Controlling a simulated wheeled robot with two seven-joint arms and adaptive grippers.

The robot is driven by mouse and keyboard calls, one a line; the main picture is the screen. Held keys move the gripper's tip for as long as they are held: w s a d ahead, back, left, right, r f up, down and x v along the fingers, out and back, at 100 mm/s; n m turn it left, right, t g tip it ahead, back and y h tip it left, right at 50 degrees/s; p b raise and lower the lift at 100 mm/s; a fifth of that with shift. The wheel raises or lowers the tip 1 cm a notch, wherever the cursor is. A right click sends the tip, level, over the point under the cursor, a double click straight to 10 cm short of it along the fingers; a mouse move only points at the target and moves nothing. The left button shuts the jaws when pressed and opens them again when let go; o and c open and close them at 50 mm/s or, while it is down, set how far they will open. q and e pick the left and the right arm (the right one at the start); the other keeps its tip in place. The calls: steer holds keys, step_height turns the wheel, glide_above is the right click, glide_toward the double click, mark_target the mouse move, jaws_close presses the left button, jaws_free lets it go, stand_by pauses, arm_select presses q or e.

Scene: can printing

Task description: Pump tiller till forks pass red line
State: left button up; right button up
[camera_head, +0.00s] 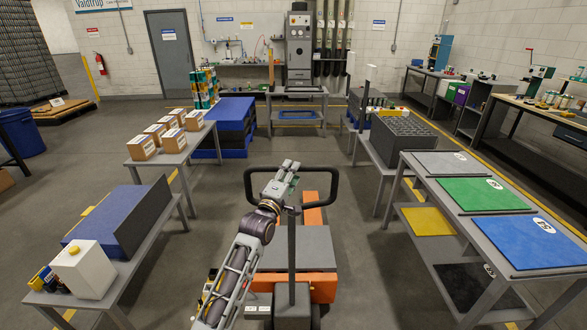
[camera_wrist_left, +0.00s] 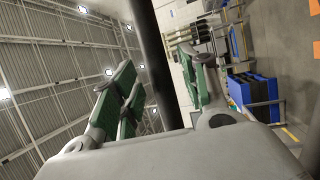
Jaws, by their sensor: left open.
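The tiller (camera_head: 334,190) is a black loop handle above an orange and grey lift truck (camera_head: 322,284) in the lower middle of the head view. My left gripper (camera_head: 286,178) is at the loop's middle, with its fingers pointing up and away. In the left wrist view, the green-padded fingers of my left gripper (camera_wrist_left: 163,85) are spread open. The dark tiller bar (camera_wrist_left: 156,60) runs between them; I cannot tell whether either finger touches it. An orange part (camera_head: 313,214) shows beyond the handle. The forks cannot be made out clearly, and I see no red line.
A left bench (camera_head: 184,160) holds several cardboard boxes. A nearer left table holds a blue sheet stack (camera_head: 105,220) and a white container (camera_head: 85,268). A right table carries grey, green (camera_head: 483,194) and blue panels (camera_head: 533,241).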

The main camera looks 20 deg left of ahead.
arm_select(q)
steer(key=shift+x, duration=1.35)
jaws_close()
